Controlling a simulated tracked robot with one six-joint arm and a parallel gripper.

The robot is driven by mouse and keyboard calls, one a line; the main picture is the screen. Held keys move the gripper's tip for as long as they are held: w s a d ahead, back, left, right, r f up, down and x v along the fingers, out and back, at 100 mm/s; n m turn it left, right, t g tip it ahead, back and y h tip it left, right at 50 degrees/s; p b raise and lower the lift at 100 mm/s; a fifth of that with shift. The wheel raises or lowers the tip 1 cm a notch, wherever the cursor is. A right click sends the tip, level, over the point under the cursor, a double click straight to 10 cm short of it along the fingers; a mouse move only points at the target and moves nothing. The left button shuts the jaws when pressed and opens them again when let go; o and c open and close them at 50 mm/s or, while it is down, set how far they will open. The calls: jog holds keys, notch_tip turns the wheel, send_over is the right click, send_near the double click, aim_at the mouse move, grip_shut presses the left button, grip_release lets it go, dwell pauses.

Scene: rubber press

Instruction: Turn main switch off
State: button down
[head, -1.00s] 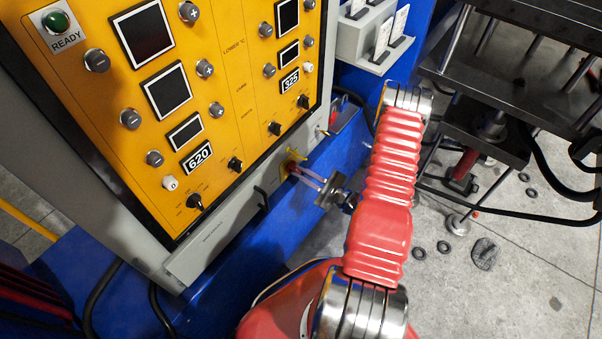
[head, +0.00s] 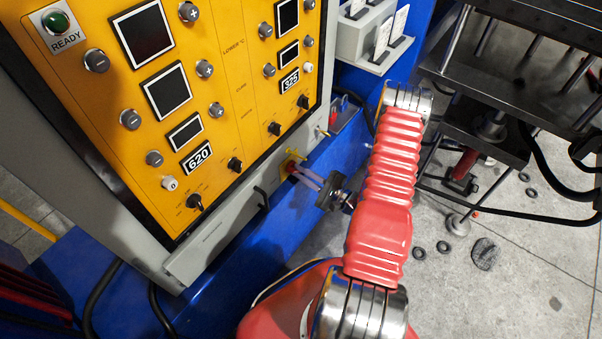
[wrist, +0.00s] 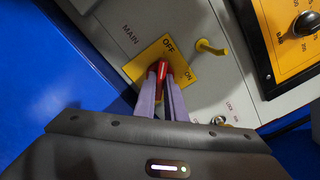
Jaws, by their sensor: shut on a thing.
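The main switch is a red handle (wrist: 162,70) on a yellow plate (wrist: 137,66) marked OFF and ON, beside the word MAIN. In the wrist view the handle points roughly toward the OFF label, away from ON. My gripper (wrist: 164,76) has its two pale purple fingers shut on the handle, one on each side, hiding its lower part. In the head view the red switch (head: 290,168) is small at the bottom of the grey cabinet, with my gripper (head: 296,174) reaching it from the right.
A yellow peg (wrist: 212,47) sticks out right of the plate, close to the fingers. A key lock (wrist: 218,120) sits below it. The yellow control panel (head: 225,90) with knobs and displays is above. A black press (head: 500,60) stands at the right.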

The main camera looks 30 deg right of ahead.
jog(key=c, duration=1.8)
grip_release()
jog(key=shift+s, duration=0.15)
jog(key=v, duration=1.3)
jog(key=shift+s, duration=0.3)
jog(key=shift+f, duration=0.1)
